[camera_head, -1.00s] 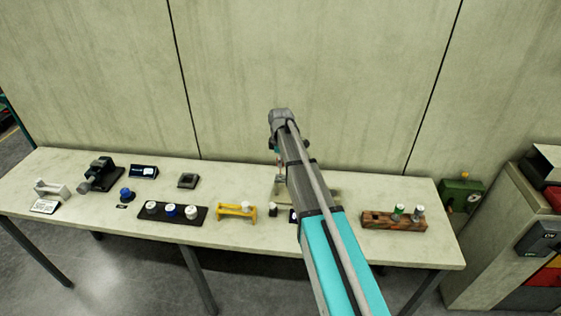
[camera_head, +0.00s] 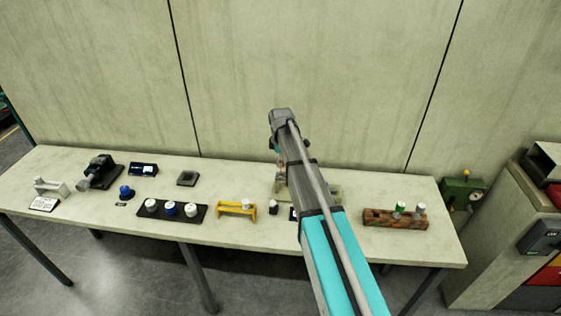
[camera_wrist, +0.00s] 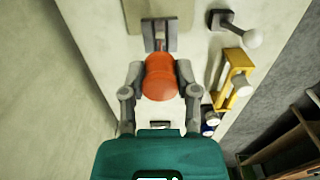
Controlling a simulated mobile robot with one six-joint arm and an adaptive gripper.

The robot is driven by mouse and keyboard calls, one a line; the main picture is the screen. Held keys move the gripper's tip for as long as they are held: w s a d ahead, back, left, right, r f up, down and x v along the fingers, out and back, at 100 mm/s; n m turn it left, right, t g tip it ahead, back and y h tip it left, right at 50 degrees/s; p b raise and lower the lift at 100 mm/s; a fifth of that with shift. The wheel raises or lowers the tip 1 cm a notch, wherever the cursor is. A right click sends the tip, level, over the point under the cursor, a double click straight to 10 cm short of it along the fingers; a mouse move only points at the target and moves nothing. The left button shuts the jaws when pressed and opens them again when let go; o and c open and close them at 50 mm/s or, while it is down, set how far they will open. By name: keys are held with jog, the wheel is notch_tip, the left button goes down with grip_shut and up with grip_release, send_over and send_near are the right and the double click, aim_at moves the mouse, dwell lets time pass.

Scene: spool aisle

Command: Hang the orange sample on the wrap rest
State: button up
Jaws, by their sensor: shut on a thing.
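The orange sample (camera_wrist: 160,84) is a rounded orange piece in the middle of the wrist view. My gripper (camera_wrist: 160,72) is shut on it, with one finger on each side. Just beyond the sample is a grey bracket (camera_wrist: 158,28) with a slot, on a pale base, which looks like the wrap rest. The sample overlaps its near end in the picture, so I cannot tell whether they touch. In the head view the pale stand (camera_head: 280,191) is largely hidden behind my arm, and the sample is hard to make out there.
A yellow rack (camera_head: 236,209) and a small post with a pale round top (camera_wrist: 251,38) stand close by. A black tray of spools (camera_head: 172,211) lies farther left. A wooden block with spools (camera_head: 394,220) stands to the right. The wall (camera_head: 300,70) rises behind the table.

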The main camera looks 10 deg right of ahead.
aim_at(281, 174)
jog(key=shift+f, duration=0.3)
jog(key=shift+f+b, duration=2.1)
jog(key=shift+b, duration=0.2)
jog(key=shift+f, duration=0.15)
jog(key=o, duration=1.1)
jog(key=shift+c, duration=0.2)
jog(key=shift+r, duration=0.2)
notch_tip(281, 174, up, 9)
jog(key=p, duration=0.8)
jog(key=shift+f+p, duration=0.15)
jog(key=shift+p, duration=0.2)
jog(key=shift+d+f+b, duration=0.15)
jog(key=shift+f+b, duration=0.6)
jog(key=shift+d+f+b, duration=0.1)
jog(key=shift+f+b, duration=0.6)
